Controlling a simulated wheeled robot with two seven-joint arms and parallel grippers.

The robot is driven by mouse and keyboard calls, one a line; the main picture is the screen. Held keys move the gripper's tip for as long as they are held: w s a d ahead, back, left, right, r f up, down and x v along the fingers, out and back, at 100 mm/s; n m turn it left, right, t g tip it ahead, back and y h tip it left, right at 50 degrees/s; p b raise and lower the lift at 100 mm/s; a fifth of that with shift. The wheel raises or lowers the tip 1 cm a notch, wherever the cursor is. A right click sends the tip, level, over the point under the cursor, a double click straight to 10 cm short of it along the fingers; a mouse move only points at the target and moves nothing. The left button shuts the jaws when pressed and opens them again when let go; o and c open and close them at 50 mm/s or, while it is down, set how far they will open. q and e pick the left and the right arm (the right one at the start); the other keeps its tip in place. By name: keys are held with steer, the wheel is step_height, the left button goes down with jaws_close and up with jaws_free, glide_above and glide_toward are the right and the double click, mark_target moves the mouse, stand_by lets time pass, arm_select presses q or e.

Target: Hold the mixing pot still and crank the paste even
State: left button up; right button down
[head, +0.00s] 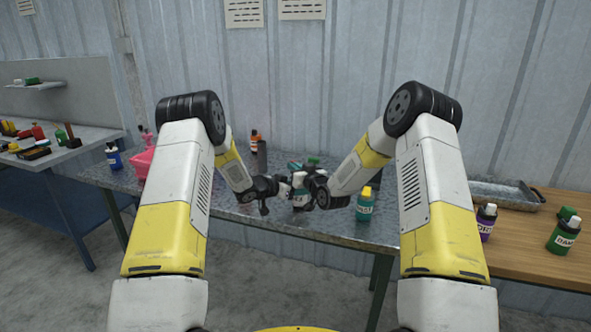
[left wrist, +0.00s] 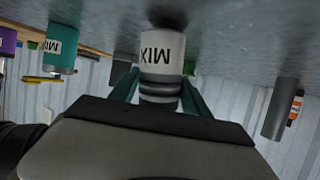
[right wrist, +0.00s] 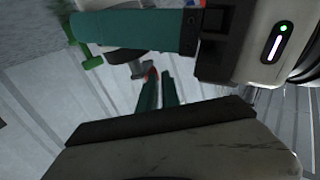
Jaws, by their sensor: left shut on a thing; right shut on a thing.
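The mixing pot (head: 299,199) stands on the metal table in the middle of the head view, partly covered by my grippers. In the left wrist view it is a white pot (left wrist: 163,56) marked MIX, seen upside down. My left gripper (head: 284,187) is shut on the pot, its teal fingers on either side. My right gripper (head: 314,184) is beside the pot's top on the right. In the right wrist view its teal fingers (right wrist: 157,78) are close together near a small grey knobbed part (right wrist: 139,68), seemingly the crank handle; the exact contact is unclear.
A teal bottle with a yellow cap (head: 365,206) stands right of the pot. A grey cylinder (head: 262,154) and an orange-labelled bottle (head: 254,143) stand behind. A wooden bench (head: 525,257) holds a metal tray (head: 497,190) and bottles.

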steer(key=shift+w+a, duration=0.15)
stand_by(1.9)
stand_by(0.7)
steer(key=f+v, duration=0.1)
steer(key=v, duration=0.9)
steer(key=shift+s+d+r, duration=0.2)
steer(key=shift+s+r, duration=0.15)
steer(key=shift+r, duration=0.15)
steer(key=c, duration=2.1)
jaws_free()
steer(key=shift+s+d, duration=0.15)
steer(key=shift+s, duration=0.15)
steer(key=o, duration=0.4)
steer(key=shift+d, duration=0.15)
steer(key=o, duration=0.4)
steer(key=w+y, duration=0.1)
steer(key=w+d+n, duration=0.1)
steer(key=w, duration=0.1)
steer(key=w+f+y, duration=0.1)
steer(key=w, duration=0.1)
steer(key=shift+w+d+n+y, duration=0.2)
steer(key=shift+d+n+y, duration=0.1)
steer(key=shift+n, duration=0.1)
steer(key=shift+o, duration=0.2)
steer(key=w+a+n+g+y, duration=0.1)
steer(key=w+a, duration=0.7)
steer(key=w, duration=0.2)
steer(key=shift+w+g, duration=0.3)
